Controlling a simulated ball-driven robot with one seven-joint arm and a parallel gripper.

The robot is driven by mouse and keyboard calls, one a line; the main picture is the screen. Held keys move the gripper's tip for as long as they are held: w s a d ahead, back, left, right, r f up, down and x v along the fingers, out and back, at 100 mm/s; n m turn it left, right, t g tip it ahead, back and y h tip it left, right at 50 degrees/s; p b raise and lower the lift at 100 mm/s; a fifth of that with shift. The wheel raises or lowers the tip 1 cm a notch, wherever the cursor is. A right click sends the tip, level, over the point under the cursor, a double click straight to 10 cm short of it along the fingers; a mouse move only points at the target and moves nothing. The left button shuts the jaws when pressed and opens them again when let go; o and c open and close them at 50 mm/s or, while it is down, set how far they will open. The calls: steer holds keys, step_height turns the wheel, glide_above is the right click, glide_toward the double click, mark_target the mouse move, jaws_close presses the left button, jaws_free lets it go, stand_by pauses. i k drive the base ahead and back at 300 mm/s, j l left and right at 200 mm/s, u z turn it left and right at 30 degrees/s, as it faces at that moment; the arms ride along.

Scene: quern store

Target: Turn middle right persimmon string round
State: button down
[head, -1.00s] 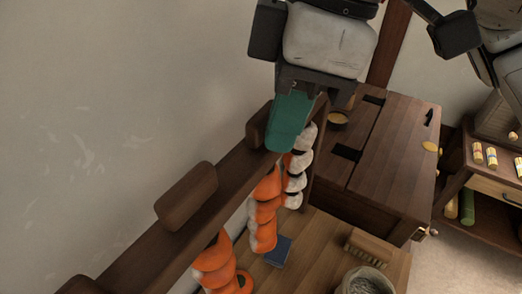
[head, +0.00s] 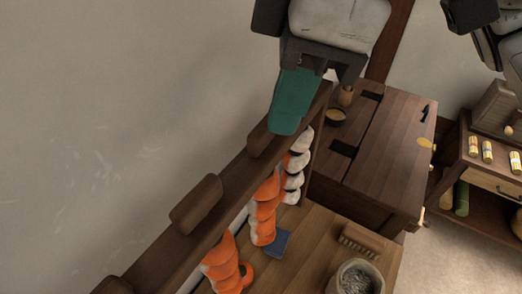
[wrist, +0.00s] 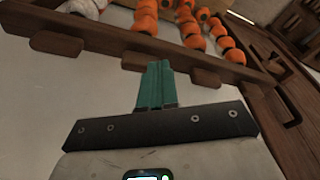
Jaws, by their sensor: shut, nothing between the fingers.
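Persimmon strings hang along a dark wooden rail (head: 160,250) with pegs on top. In the head view, one orange string (head: 222,268) is near, another orange string (head: 263,212) is in the middle, and a mostly white-faced string (head: 295,178) is at the far end. The wrist view shows several orange strings (wrist: 187,28) beyond the rail (wrist: 90,28). I cannot tell which is the middle right string. My gripper (head: 284,131) has green fingers, is shut and empty, and is over the rail's far part, apart from the strings. It also shows in the wrist view (wrist: 158,64).
Below the rail is a wooden table with a blue block (head: 277,243), a brush (head: 362,240) and a bowl of grey matter (head: 356,278). A wooden chest (head: 385,150) stands behind. A shelf (head: 485,182) with small rolls is at right. A plain wall is at left.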

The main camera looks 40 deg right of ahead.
mark_target(261, 207)
steer(key=k, duration=1)
